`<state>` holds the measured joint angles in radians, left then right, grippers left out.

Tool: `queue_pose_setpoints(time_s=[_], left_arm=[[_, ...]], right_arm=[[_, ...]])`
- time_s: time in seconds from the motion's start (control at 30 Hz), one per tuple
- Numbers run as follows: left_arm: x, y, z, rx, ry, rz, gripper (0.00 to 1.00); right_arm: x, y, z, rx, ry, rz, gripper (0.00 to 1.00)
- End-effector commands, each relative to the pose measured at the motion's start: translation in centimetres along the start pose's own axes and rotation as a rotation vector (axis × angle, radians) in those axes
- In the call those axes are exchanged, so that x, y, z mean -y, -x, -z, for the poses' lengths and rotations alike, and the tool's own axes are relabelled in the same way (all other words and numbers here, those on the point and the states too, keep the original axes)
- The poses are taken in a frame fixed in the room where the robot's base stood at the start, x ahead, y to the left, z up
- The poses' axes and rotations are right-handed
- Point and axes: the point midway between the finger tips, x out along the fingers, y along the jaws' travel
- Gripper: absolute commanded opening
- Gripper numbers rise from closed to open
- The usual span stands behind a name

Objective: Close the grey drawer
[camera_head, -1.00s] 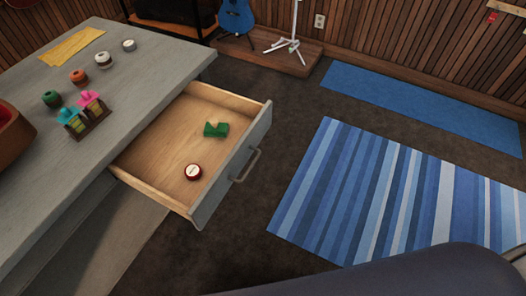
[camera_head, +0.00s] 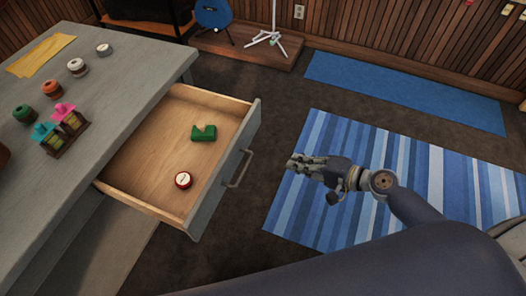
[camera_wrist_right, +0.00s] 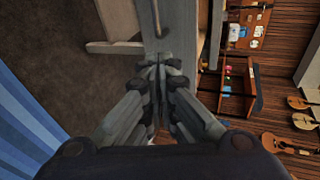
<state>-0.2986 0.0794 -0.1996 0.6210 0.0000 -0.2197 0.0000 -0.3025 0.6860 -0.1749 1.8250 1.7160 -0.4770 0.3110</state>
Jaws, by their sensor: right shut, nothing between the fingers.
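The grey drawer (camera_head: 222,178) stands pulled out from the grey table (camera_head: 120,95), with its wooden inside showing. A green block (camera_head: 204,133) with a notch and a small red and white round item (camera_head: 183,180) lie in it. Its bar handle (camera_head: 238,169) is on the front face. My right gripper (camera_head: 291,164) is shut and empty, in front of the drawer and to the right of the handle, with a gap between them. In the right wrist view, the closed fingers (camera_wrist_right: 161,62) point toward the grey drawer front (camera_wrist_right: 176,35). My left gripper is out of view.
Several small spools (camera_head: 52,89) and pink and teal items (camera_head: 60,130) stand on the tabletop. A striped blue rug (camera_head: 420,190) and a plain blue mat (camera_head: 400,88) lie on the floor. A white stand (camera_head: 268,35) is at the back. The dark floor before the drawer is clear.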

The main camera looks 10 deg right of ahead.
Motion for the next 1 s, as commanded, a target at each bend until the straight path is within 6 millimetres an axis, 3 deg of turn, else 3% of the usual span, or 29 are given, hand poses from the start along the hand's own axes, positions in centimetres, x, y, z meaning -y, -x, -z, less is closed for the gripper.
queue_pose_setpoints(time_s=[0.53,0.7,1.0], left_arm=[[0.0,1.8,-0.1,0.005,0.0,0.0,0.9],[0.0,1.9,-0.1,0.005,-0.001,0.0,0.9],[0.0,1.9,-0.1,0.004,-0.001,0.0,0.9]], right_arm=[[0.2,-10.6,0.1,-0.002,0.001,0.001,0.0],[0.1,-12.1,0.1,-0.003,0.002,0.0,0.0],[0.0,-12.6,0.1,-0.002,0.002,-0.001,0.0]])
